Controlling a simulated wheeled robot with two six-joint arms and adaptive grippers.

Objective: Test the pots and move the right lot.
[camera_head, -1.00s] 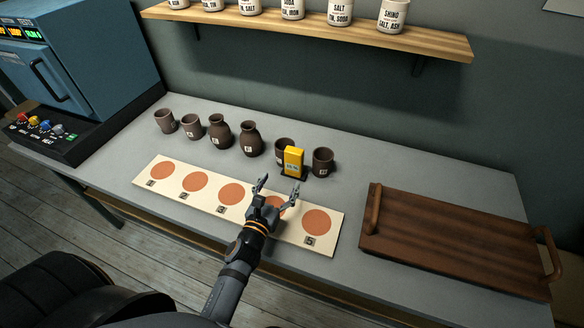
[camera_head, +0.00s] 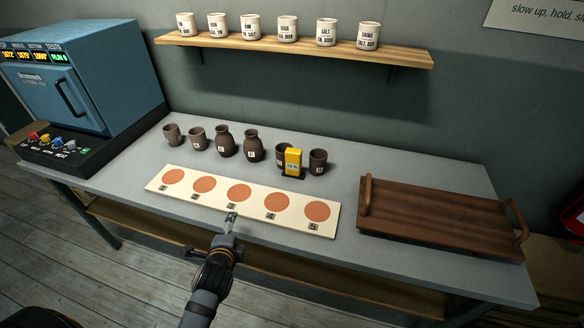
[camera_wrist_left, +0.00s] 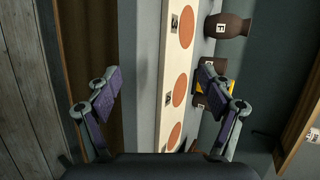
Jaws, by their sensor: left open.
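A row of several dark brown pots stands at the back of the grey table: two cups (camera_head: 172,134) (camera_head: 197,139), two vases (camera_head: 225,141) (camera_head: 254,146), then two more cups (camera_head: 282,154) (camera_head: 318,161). A yellow meter (camera_head: 293,159) on a dark base stands in front of the fifth pot and partly hides it. A pale board (camera_head: 222,195) with numbered orange discs lies before the pots. My left gripper (camera_head: 231,217) is open and empty at the board's front edge, near label 3. The left wrist view shows a vase marked F (camera_wrist_left: 228,26). My right gripper is not shown.
A wooden tray (camera_head: 440,215) with two handles lies empty at the right. A blue kiln (camera_head: 85,85) with a knob panel (camera_head: 45,150) stands at the left. A shelf (camera_head: 300,45) with labelled white jars hangs above. The table between board and tray is clear.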

